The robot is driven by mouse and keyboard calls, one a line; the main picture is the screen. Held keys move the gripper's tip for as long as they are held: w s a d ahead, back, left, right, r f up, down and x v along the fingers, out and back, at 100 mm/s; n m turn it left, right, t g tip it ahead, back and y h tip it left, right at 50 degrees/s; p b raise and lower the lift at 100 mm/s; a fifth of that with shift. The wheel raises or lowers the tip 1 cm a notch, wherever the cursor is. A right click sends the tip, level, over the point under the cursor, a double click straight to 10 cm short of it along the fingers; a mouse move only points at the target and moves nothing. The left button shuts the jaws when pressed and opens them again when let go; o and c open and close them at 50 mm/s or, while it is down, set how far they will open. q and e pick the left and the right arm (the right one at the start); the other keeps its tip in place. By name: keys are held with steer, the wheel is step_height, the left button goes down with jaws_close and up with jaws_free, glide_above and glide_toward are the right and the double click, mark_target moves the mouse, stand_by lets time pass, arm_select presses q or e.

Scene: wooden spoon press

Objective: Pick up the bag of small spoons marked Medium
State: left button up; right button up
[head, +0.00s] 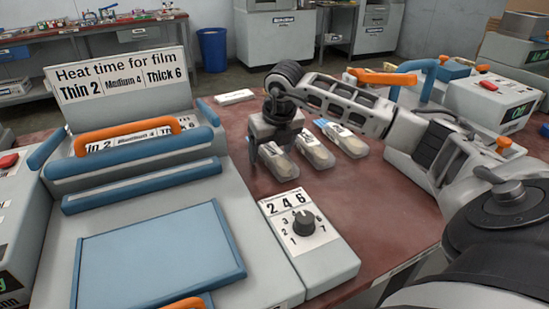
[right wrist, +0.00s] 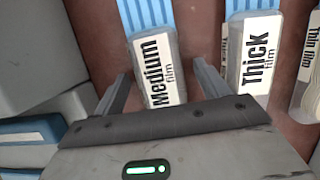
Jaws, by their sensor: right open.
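The bag marked "Medium film" (right wrist: 164,88) has a clear body, a white label and a blue striped top. In the right wrist view it lies between the fingers of my right gripper (right wrist: 162,70), which is open with a finger on each side. In the head view my right gripper (head: 272,150) points down over the leftmost bag (head: 280,164), partly hiding it. Whether the fingers touch the bag cannot be told. Its label is not readable in the head view. My left gripper is not in view.
A bag marked "Thick film" (right wrist: 254,58) lies close to the right, beyond the right finger, with a "Thin film" bag (right wrist: 309,65) further right. A sealing press (head: 160,240) with a dial box (head: 325,262) stands left. The red-brown table (head: 375,205) has bare room in front.

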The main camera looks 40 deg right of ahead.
steer(key=c, duration=1)
steer(key=shift+r, duration=0.1)
steer(key=shift+c, duration=0.2)
